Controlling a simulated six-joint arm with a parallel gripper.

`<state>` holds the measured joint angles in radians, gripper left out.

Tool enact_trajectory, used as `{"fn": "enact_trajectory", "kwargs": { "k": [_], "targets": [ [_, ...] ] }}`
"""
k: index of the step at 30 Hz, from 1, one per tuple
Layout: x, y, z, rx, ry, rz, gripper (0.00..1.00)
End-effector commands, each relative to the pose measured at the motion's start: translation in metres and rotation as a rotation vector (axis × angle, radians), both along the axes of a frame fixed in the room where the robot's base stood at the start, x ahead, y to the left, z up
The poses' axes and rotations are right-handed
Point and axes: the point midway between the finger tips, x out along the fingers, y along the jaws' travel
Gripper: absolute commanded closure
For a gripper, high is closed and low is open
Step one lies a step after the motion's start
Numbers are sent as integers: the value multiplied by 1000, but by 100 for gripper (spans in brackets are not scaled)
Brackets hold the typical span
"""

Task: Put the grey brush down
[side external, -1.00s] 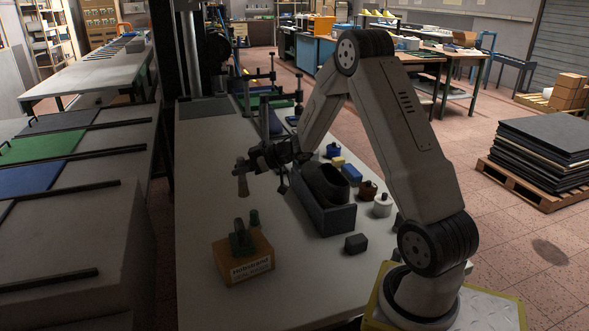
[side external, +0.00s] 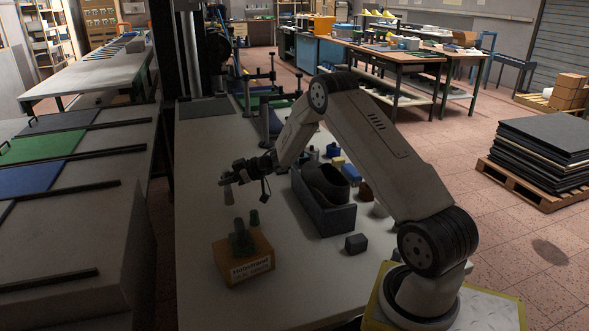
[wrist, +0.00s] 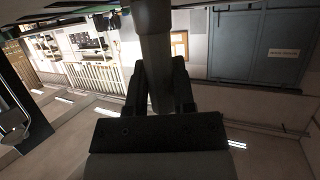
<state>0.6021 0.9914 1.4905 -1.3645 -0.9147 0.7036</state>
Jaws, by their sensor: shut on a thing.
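My gripper (side external: 226,179) is shut on the grey brush (side external: 228,193), which hangs down below the jaws over the left part of the grey table (side external: 205,220). In the side view its lower end looks clear of the table, behind the cardboard box (side external: 246,265); the exact gap is hard to judge. In the wrist view the brush (wrist: 157,45) is a plain grey rod between my two dark fingers, running off the top edge. Its bristles cannot be made out.
A dark grey tray (side external: 336,221) holds a dark shoe-like form (side external: 325,182). A dark block (side external: 356,244) lies right of it. The table's left side is bare.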

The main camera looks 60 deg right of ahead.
Motion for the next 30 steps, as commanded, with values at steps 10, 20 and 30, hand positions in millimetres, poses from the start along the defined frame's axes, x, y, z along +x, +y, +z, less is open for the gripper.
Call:
{"fn": "enact_trajectory", "kwargs": {
  "k": [10,20,30],
  "targets": [
    [5,-1,-13,2,2,0,100],
    [5,-2,-37,0,0,0,100],
    [5,-2,-39,0,0,0,100]
  ]
}}
